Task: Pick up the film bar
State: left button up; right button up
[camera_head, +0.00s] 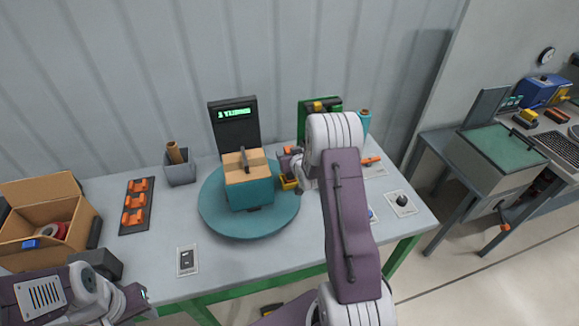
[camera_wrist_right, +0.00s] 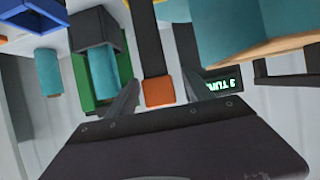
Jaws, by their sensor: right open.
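A dark bar with an orange end block (camera_wrist_right: 159,93), which looks like the film bar, lies between the two fingers of my right gripper (camera_wrist_right: 162,97) in the right wrist view. The fingers are open, with a gap on each side of the orange block. In the head view my right gripper (camera_head: 289,163) is beside the wrapped box, and my arm hides much of the green film stand (camera_head: 309,107). A teal film roll (camera_wrist_right: 101,70) shows beside the bar in the wrist view. My left gripper (camera_head: 143,296) is low at the left; its jaw opening is unclear.
A teal-wrapped box (camera_head: 249,194) with a brown top stands on a round turntable (camera_head: 222,224), close to my right gripper. A dark display (camera_head: 233,122) stands behind it. An open carton (camera_head: 45,217) and orange clips (camera_head: 136,204) are at left. The front table middle is fairly clear.

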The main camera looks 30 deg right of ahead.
jog(key=shift+s+r, duration=0.1)
jog(key=shift+s, duration=0.05)
jog(key=c, duration=0.9)
grip_shut()
